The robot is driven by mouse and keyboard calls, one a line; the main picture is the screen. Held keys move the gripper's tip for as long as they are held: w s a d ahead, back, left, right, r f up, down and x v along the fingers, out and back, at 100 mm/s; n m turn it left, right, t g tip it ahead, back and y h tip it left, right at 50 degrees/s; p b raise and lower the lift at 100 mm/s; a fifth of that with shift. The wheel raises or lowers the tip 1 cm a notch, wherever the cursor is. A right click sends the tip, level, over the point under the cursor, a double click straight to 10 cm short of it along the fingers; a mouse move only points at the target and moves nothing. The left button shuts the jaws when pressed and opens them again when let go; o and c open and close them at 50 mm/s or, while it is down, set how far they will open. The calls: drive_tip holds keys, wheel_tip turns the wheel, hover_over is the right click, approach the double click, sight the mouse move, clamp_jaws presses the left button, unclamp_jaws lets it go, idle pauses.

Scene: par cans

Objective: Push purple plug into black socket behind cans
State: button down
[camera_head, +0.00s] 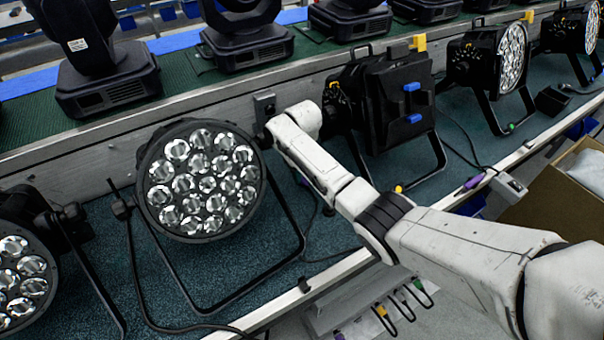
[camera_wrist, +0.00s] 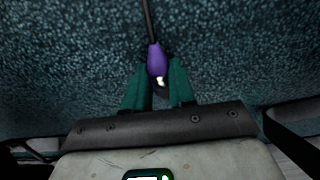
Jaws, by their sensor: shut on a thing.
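In the wrist view my gripper (camera_wrist: 158,67) has teal fingers shut on a purple plug (camera_wrist: 155,58). The plug's bright metal end points toward the palm, and a dark cable leaves its other end, away from me. In the head view a black socket (camera_head: 264,105) is fixed to the low grey wall behind the lamp cans. The round par can (camera_head: 200,185) stands to its left and a black can (camera_head: 385,105) to its right. My white arm reaches in between these cans. My gripper cannot be made out in the head view.
Another purple connector (camera_head: 474,182) lies by the front rail at right. More cans (camera_head: 490,60) stand at right and one (camera_head: 25,270) at lower left. Can brackets and loose cables cross the teal carpet (camera_head: 330,240). A cardboard box (camera_head: 560,205) stands at right.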

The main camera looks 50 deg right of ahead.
drive_tip(key=shift+r, duration=0.1)
wheel_tip(320, 180, up, 5)
drive_tip(key=p, duration=0.5)
idle(0.3)
